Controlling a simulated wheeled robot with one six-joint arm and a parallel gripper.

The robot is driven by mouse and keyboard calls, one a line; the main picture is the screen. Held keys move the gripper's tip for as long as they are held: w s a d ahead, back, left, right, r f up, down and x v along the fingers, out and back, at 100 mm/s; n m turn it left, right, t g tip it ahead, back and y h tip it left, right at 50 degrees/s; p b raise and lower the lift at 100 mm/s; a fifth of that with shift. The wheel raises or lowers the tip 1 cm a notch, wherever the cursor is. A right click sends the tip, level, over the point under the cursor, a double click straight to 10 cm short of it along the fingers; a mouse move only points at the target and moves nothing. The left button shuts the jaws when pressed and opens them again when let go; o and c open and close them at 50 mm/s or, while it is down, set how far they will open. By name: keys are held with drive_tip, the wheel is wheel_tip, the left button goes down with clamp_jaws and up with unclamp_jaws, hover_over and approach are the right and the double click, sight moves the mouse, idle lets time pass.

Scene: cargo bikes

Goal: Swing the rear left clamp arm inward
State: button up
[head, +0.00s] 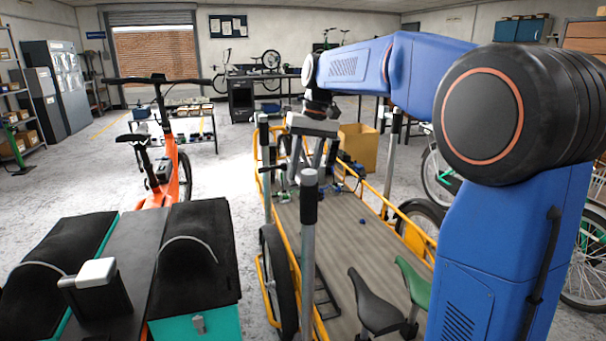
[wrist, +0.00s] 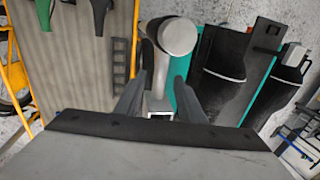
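A grey upright clamp arm with a black upper part (head: 309,215) stands at the near left edge of the cargo bike's deck. In the wrist view a grey post with a rounded end (wrist: 178,37), apparently this arm, runs down between my fingers. My gripper (head: 318,155) hangs over the deck, just behind the near clamp arm in the head view. In the wrist view my gripper (wrist: 160,85) is open, with one dark finger on each side of the post. I cannot tell whether either finger touches it. Another upright arm (head: 265,165) stands farther along the left edge.
The wooden deck (head: 345,240) has a yellow frame, with a black saddle (head: 375,303) and a green saddle (head: 412,285) near me. Black-topped teal boxes (head: 195,260) stand at left. An orange bike (head: 160,170) is behind them. A cardboard box (head: 358,147) stands beyond the deck.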

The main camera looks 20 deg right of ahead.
drive_tip(key=shift+a+f, duration=0.1)
drive_tip(key=shift+f, duration=0.5)
clamp_jaws()
drive_tip(key=s+d+m+t+h, duration=0.2)
drive_tip(key=s+d+m, duration=0.4)
drive_tip(key=m, duration=1.2)
drive_tip(key=shift+s+d, duration=0.15)
drive_tip(key=shift+s, duration=0.55)
